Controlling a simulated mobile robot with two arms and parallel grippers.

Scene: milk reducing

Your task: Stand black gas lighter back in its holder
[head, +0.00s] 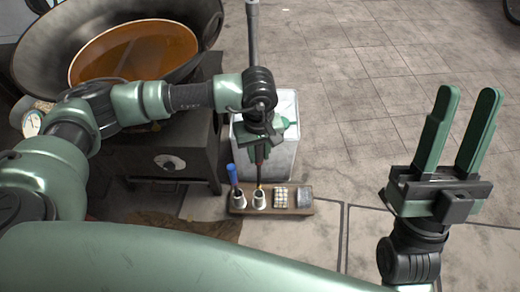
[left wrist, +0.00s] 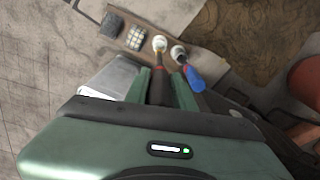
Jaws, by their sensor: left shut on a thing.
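The black gas lighter, dark with a reddish-brown tint (left wrist: 158,90), is between the fingers of my left gripper (head: 262,143), which is shut on it. In the head view the lighter (head: 259,157) hangs roughly upright, mostly hidden by the gripper. Its thin shaft points down to the right-hand white cup (head: 259,201) of the small wooden rack (head: 271,211). In the left wrist view the shaft meets the cup's mouth (left wrist: 160,43); how deep it is inside I cannot tell. My right gripper (head: 466,112) is open and empty, far to the right.
A blue-handled tool (head: 233,174) stands in the left cup of the rack. A checkered block (head: 281,198) and a grey block (head: 304,198) sit at its right. A white metal box (head: 285,150) is behind. A large wok (head: 200,30) stands at upper left. Tiled floor is clear at right.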

